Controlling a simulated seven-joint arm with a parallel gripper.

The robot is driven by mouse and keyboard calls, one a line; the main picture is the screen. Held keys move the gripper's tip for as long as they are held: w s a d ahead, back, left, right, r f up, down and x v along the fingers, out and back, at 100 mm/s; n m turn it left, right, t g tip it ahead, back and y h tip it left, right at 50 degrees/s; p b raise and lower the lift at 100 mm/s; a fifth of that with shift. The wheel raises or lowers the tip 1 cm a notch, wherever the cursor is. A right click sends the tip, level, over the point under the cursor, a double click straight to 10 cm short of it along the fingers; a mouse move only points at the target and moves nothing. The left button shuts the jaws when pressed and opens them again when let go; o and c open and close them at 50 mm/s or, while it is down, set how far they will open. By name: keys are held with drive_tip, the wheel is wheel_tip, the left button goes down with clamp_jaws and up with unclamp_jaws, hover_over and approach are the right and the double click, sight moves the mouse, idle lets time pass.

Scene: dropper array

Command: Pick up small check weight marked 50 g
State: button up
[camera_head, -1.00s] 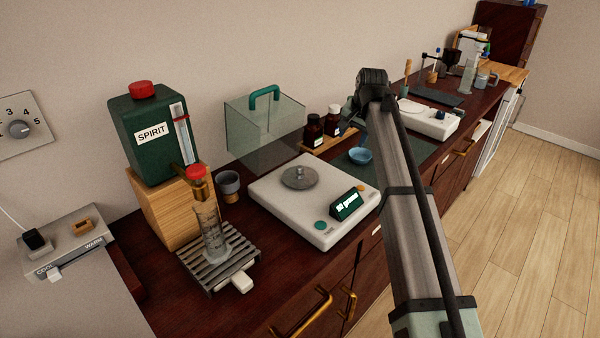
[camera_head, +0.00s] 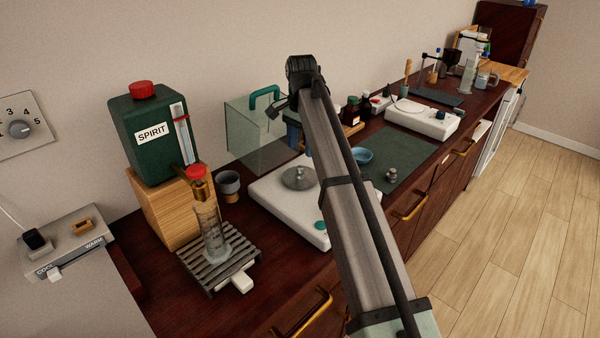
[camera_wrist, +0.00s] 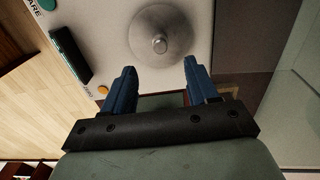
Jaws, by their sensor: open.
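A small grey metal weight with a knob (camera_head: 299,172) sits on the round pan of the white balance (camera_head: 268,202). In the wrist view the knob (camera_wrist: 160,45) shows on the grey disc, ahead of and between my fingers. Another small metal weight (camera_head: 391,174) stands on the green mat (camera_head: 405,160). No 50 g marking is legible on either. My gripper (camera_wrist: 160,66) is open and empty, with its two blue fingers apart. In the head view my gripper (camera_head: 293,138) is above and behind the pan, partly behind my arm.
A clear glass cover with a green handle (camera_head: 265,95) stands behind the balance. A blue bowl (camera_head: 363,156) and dark bottles (camera_head: 353,109) are to the right. A cylinder (camera_head: 213,232) stands on a slatted rack at left, near the green SPIRIT can (camera_head: 150,140).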

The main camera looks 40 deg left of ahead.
sight(300, 167)
drive_tip(key=shift+s+f, duration=0.2)
drive_tip(key=shift+f, duration=3.95)
clamp_jaws()
